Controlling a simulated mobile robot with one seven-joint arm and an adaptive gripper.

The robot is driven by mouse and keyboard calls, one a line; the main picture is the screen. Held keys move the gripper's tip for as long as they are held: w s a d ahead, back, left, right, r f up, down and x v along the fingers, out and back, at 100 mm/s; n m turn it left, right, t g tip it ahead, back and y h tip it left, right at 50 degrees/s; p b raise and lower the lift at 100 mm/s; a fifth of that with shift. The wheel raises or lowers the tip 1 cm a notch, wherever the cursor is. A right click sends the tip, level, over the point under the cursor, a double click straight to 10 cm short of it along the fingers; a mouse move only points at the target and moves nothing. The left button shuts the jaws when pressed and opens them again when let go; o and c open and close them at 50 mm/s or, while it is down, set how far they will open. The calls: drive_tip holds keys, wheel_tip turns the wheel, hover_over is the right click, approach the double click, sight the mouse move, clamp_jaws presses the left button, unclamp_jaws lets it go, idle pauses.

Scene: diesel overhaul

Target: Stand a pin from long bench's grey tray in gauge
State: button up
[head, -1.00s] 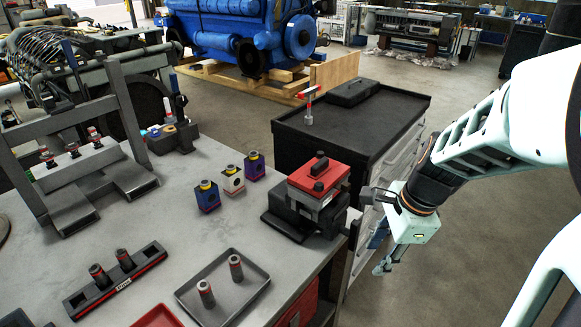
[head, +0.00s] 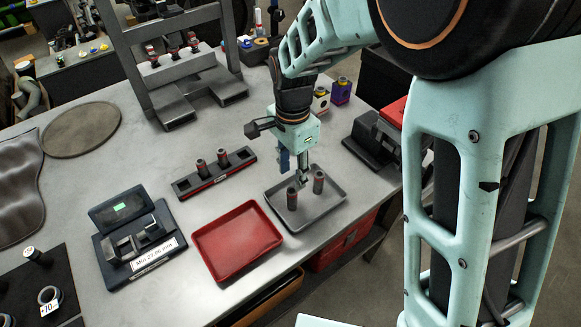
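The grey tray (head: 334,211) lies near the bench's front edge with two dark pins standing upright in it. The left pin (head: 292,199) and the right pin (head: 318,182) have reddish bands. My gripper (head: 299,178) points down over the tray, its tips close above and behind the left pin. I cannot tell if it touches a pin or how far its fingers are apart. The gauge (head: 137,244), a dark block with a green display and a label reading about "Min 27.96 mm", sits on the left of the bench.
An empty red tray (head: 237,241) lies between gauge and grey tray. A dark rack (head: 214,173) with two pins stands behind it. A grey press frame (head: 175,70) stands farther back. A dark fixture (head: 368,140) is right of the grey tray. A round mat (head: 80,129) lies left.

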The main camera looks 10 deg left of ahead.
sight(292, 190)
wheel_tip(292, 190, down, 8)
drive_tip(key=b, duration=0.5)
drive_tip(key=shift+c, duration=0.4)
clamp_jaws()
drive_tip(key=shift+r+p, duration=1.85)
drive_tip(key=shift+r, duration=0.85)
